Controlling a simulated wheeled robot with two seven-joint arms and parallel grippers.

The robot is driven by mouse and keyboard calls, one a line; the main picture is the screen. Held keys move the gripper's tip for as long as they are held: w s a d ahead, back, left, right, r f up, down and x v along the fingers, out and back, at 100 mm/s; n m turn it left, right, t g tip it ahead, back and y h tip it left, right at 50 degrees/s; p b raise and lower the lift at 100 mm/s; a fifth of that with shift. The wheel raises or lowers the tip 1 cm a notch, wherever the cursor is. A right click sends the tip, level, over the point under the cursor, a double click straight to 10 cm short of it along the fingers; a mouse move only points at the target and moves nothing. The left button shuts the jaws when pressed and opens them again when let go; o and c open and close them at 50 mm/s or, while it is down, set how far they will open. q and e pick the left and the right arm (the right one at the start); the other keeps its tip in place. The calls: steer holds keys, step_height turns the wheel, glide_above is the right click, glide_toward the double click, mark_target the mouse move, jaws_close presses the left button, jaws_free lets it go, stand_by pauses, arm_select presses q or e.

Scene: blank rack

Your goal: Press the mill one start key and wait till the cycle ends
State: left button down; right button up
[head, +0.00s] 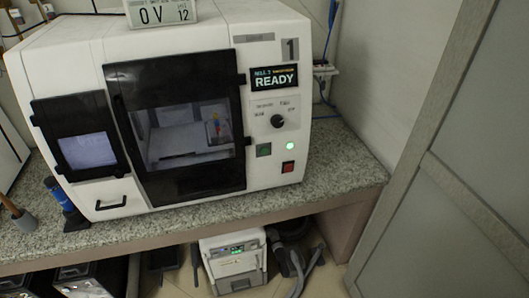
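Mill one (193,195) is a white benchtop machine with a "1" label, standing on a speckled counter. Its display (274,79) reads "READY". A dark green square key (263,150) sits on the right front panel, below a black knob (278,121). A red key (288,167) sits lower right of it, and a lit green lamp (290,146) is above the red key. The dark-framed front door (180,70) looks shut, with a lit chamber behind its window. Neither of my grippers is in view.
The speckled counter (345,160) is clear to the right of the mill. A blue bottle (64,200) and a brush-like tool (18,215) stand at the left. A white unit with hoses (232,262) sits under the counter. A grey door panel (450,200) is at the right.

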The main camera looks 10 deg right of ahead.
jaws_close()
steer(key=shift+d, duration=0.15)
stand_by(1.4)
